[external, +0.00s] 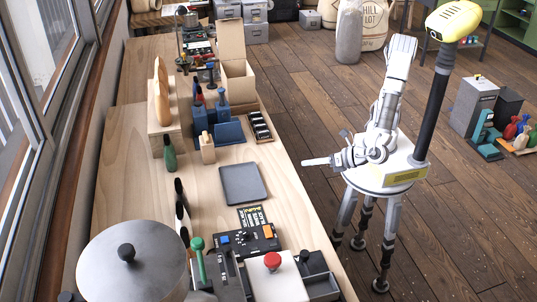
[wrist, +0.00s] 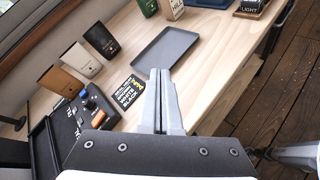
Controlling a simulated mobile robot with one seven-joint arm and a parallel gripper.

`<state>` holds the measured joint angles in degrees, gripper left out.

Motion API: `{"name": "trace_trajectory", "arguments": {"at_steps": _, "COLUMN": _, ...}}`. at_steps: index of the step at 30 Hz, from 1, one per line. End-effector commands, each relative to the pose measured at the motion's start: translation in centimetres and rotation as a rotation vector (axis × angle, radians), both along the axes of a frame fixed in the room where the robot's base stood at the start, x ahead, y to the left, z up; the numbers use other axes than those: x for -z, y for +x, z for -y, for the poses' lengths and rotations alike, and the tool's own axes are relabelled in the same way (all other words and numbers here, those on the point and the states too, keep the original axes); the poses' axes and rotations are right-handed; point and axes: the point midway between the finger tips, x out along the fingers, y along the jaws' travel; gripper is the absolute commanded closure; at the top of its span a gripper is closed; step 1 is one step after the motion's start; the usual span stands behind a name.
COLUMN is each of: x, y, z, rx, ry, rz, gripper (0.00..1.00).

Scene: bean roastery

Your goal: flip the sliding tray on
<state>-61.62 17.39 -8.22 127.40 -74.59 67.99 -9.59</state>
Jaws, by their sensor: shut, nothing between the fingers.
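A flat dark grey tray with a low rim (external: 243,183) lies on the wooden bench; it also shows in the wrist view (wrist: 165,52), beyond my fingertips. A black control box (external: 248,240) with blue and orange parts and small knobs sits nearer the camera on the bench; in the wrist view the box (wrist: 84,118) is at the left. I cannot tell which part is the sliding tray or its switch. My gripper (external: 306,163) is shut and empty, at the bench's right edge, apart from both. In the wrist view its fingers (wrist: 160,78) are together.
A black printed card (wrist: 130,92) lies between box and tray. Several upright pouches (wrist: 80,61) stand along the window side. A white unit with a red knob (external: 272,262) and a round metal lid (external: 133,262) stand in front.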

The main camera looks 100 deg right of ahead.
Motion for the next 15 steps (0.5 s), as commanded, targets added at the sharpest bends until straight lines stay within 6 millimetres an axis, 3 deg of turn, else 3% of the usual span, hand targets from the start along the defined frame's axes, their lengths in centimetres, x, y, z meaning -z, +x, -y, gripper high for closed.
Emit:
{"name": "trace_trajectory", "arguments": {"at_steps": 1, "x": 1.1, "y": 0.0, "z": -2.2, "rx": -0.078, "ry": -0.061, "rz": 0.010, "gripper": 1.00}}
{"name": "trace_trajectory", "arguments": {"at_steps": 8, "x": 4.3, "y": -1.3, "z": -12.4, "rx": -0.430, "ry": -0.316, "rz": 0.100, "gripper": 1.00}}
{"name": "trace_trajectory", "arguments": {"at_steps": 12, "x": 6.4, "y": -3.4, "z": -18.2, "rx": -0.624, "ry": -0.443, "rz": 0.166, "gripper": 1.00}}
{"name": "trace_trajectory", "arguments": {"at_steps": 15, "x": 7.7, "y": -5.1, "z": -21.3, "rx": -0.733, "ry": -0.510, "rz": 0.207, "gripper": 1.00}}
